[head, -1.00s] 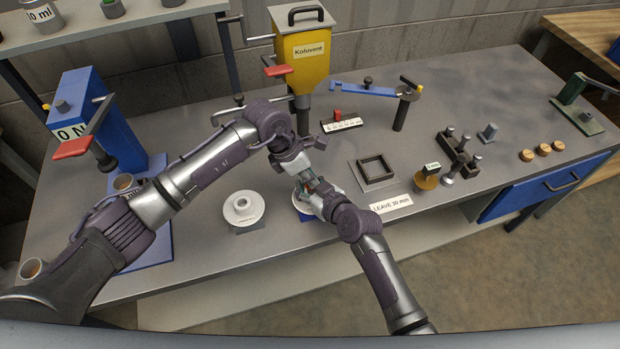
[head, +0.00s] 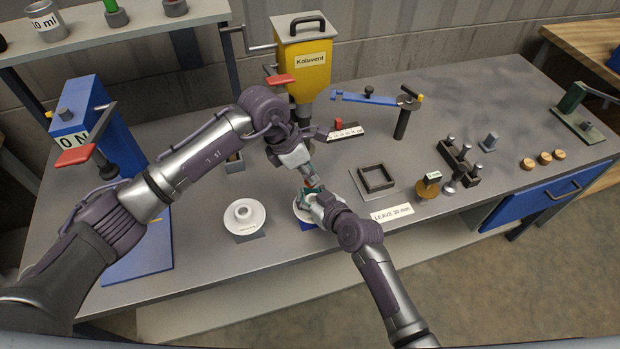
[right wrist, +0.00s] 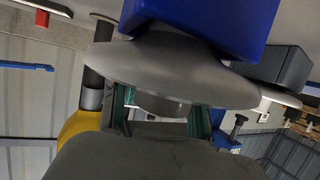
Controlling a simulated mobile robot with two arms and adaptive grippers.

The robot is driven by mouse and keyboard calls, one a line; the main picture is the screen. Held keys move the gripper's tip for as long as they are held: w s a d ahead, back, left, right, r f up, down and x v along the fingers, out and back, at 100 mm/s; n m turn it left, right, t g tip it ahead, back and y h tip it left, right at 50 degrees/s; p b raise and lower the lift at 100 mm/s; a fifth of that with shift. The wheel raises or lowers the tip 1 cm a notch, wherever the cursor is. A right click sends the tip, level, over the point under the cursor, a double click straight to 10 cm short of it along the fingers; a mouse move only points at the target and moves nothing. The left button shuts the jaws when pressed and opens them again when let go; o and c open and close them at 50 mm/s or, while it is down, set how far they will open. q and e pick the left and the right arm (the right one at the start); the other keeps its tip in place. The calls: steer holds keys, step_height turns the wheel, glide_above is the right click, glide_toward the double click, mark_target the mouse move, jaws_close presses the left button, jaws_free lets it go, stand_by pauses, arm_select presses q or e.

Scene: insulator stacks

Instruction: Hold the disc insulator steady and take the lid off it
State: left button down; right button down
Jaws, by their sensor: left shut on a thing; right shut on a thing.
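The disc insulator (head: 300,213), a white disc on a blue block (head: 307,225), stands near the table's front edge. In the right wrist view the disc (right wrist: 170,72) appears upside down below the blue block (right wrist: 210,22). My right gripper (head: 314,192) is shut on the insulator's central neck; its green-padded fingers show either side of it in the right wrist view (right wrist: 160,112). My left gripper (head: 307,173) comes from above and is shut at the insulator's top, apparently on the lid. The lid is mostly hidden by the fingers, so I cannot tell whether it is seated or lifted.
A second white disc (head: 244,217) on a grey block stands to the left. The yellow hopper (head: 303,62) stands behind my left gripper. A square black frame (head: 375,174) and a "LEAVE 30 mm" card (head: 392,212) lie to the right. The front strip between the discs is clear.

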steer(key=c, duration=0.7)
jaws_free()
steer(key=shift+s+d+f, duration=0.15)
steer(key=shift+s+f, duration=0.1)
steer(key=shift+f, duration=0.2)
steer(key=shift+o, duration=1)
steer(key=shift+r, duration=0.15)
